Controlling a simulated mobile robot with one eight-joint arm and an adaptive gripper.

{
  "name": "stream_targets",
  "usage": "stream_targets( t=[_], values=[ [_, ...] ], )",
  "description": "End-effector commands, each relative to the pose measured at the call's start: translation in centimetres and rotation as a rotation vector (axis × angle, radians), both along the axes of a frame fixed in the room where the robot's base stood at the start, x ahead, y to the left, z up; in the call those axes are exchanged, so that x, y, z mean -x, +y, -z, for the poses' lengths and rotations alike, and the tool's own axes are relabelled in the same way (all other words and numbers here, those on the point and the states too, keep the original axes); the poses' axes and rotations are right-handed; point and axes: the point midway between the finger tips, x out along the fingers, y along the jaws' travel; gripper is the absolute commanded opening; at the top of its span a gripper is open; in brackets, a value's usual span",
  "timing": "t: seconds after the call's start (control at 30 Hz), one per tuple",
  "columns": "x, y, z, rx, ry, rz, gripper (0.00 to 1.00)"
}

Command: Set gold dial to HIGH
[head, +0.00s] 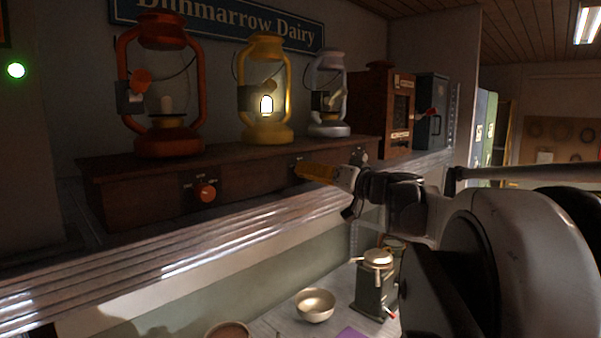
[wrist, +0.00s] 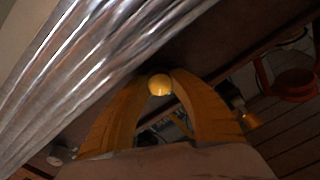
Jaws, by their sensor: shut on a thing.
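A wooden base (head: 245,176) holds a red, a gold and a silver lantern in a row. The gold lantern (head: 266,95) stands in the middle and its lamp is lit. My gripper (head: 300,170) reaches the front of the base below the gold lantern. In the wrist view its orange fingers (wrist: 160,85) are closed around the round gold dial (wrist: 159,84). The dial is hidden behind the fingers in the head view. The small label above it is too small to read, so I cannot tell the setting.
The red lantern (head: 165,90) has a red dial (head: 205,193) below it. The silver lantern (head: 328,95) stands to the right. A ribbed metal ledge (head: 190,258) runs below the base. A bowl (head: 315,304) and a grey device (head: 376,290) stand on the lower counter.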

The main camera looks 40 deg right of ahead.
Motion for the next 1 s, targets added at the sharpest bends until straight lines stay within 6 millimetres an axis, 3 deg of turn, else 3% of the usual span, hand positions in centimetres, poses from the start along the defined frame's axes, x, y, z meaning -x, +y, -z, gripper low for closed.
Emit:
stream_targets(
  t=[0.27, 0.3, 0.37, 0.73, 0.87, 1.0],
  values=[
    [0.0, -0.1, -0.1, -0.001, -0.003, 0.001, 0.0],
    [0.0, -0.1, -0.1, -0.001, -0.003, 0.001, 0.33],
    [0.0, -0.1, -0.1, -0.001, -0.003, 0.001, 0.51],
    [0.4, -0.1, 0.0, 0.0, -0.001, 0.0, 0.52],
    [2.2, -0.4, 0.0, 0.001, -0.001, 0.004, 0.52],
    [5.4, -0.8, 0.1, 0.001, -0.001, 0.006, 0.52]
  ],
)
